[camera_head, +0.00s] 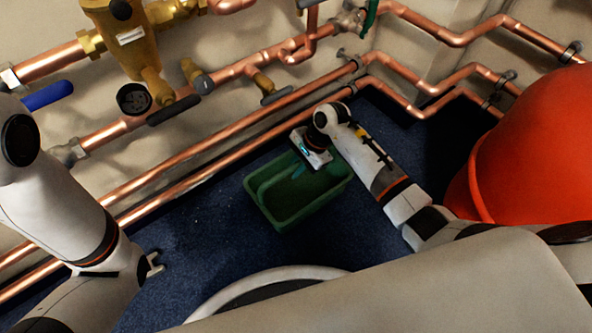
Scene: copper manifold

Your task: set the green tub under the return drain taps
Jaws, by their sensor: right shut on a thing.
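The green tub (290,213) is a rectangular, open-topped bin on the dark blue floor, just in front of the low copper pipes. My right gripper (306,163) is shut on the tub's far rim, and its fingertips are partly hidden. I cannot tell whether the tub rests flat on the floor or hangs slightly above it. Drain taps with dark handles, one of them here (276,95), hang from the upper copper pipe behind the tub. My left arm is at the left. Only a small pale part near its end (153,265) shows, and its jaws cannot be made out.
Two low copper pipes (190,160) run along the wall close to the tub's far side. A large red-orange container (530,150) stands at the right. A brass fitting (127,37) and a blue lever (48,95) are at upper left. Blue floor (200,235) left of the tub is clear.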

